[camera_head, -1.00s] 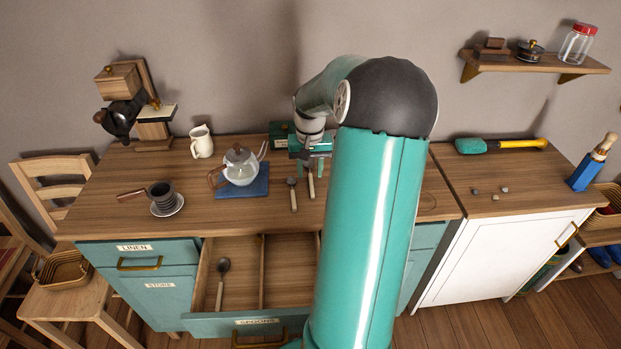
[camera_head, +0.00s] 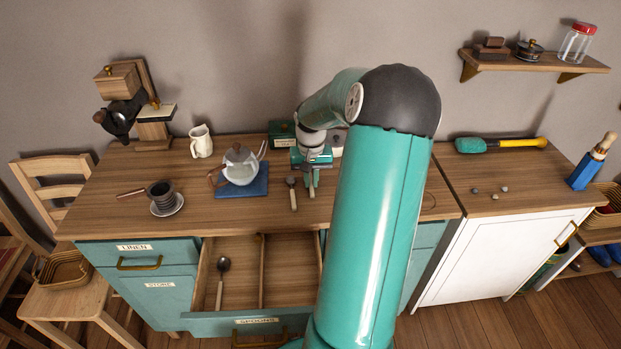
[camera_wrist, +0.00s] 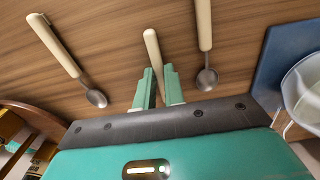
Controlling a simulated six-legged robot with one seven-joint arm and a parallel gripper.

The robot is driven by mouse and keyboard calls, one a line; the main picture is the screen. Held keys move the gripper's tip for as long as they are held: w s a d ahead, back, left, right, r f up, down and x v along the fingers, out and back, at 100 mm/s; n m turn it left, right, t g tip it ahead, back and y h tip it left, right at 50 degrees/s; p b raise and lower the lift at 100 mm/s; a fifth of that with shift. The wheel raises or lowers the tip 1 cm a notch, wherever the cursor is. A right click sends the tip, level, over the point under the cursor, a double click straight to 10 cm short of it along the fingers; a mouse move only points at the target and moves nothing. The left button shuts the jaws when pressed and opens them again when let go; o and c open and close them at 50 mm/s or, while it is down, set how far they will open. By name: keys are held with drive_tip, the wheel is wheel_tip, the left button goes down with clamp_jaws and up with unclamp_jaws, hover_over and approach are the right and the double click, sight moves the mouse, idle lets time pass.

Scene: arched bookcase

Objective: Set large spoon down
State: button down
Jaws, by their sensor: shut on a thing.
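My gripper (camera_head: 312,180) is low over the wooden counter, just right of a spoon (camera_head: 293,194) lying there. In the wrist view my gripper (camera_wrist: 159,72) is shut on the large spoon (camera_wrist: 152,48), whose cream handle sticks out past the fingers. Its bowl is hidden behind the gripper. I cannot tell whether it touches the counter. In the wrist view two other cream-handled spoons lie apart from it, one to the left (camera_wrist: 62,52) and one to the right (camera_wrist: 205,45).
A glass teapot (camera_head: 240,170) on a blue mat (camera_head: 257,187) stands left of my gripper. A green box (camera_head: 281,133) is behind it. The open spoons drawer (camera_head: 290,275) below holds another spoon (camera_head: 222,280).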

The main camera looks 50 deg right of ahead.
sight(311, 183)
drive_tip(key=shift+r, duration=0.55)
wheel_tip(311, 183, up, 2)
drive_tip(key=shift+r, duration=0.15)
drive_tip(key=s+a+r, duration=0.4)
drive_tip(key=a+r, duration=0.5)
drive_tip(key=a, duration=0.4)
drive_tip(key=shift+s+a+r, duration=0.15)
drive_tip(key=shift+r, duration=0.15)
